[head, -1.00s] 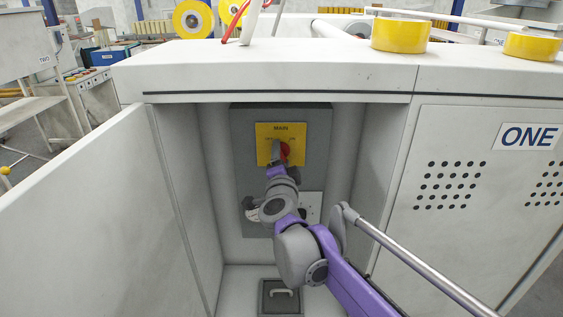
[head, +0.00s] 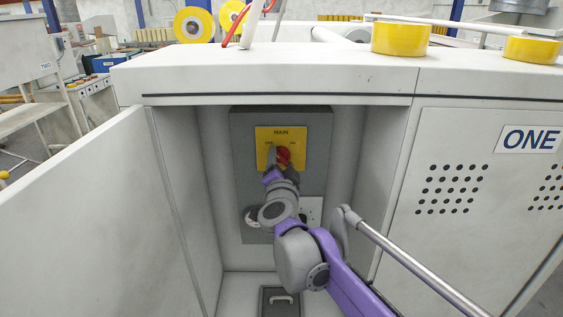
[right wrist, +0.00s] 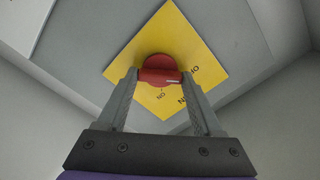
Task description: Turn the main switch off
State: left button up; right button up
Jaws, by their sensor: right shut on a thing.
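The red main switch (head: 284,153) is a round knob on a yellow plate (head: 296,135) marked MAIN, fixed to a grey panel inside the open cabinet. My right gripper (head: 278,160) is at the switch, its fingers on either side of the knob. In the right wrist view the fingers (right wrist: 160,77) are shut on the red switch (right wrist: 159,66). A pale mark shows on the knob's right side there, near the OFF lettering. The fingers hide part of the ON and OFF lettering in the head view. My left gripper is not in view.
The open cabinet door (head: 90,215) stands at the left. A closed perforated panel marked ONE (head: 480,190) is at the right. A silver rail (head: 420,270) runs beside my right arm. A white plate (head: 312,210) sits below the switch.

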jog(key=o, duration=1.4)
jog(key=shift+c, duration=0.2)
jog(key=s, duration=1)
jog(key=shift+s+b, duration=0.4)
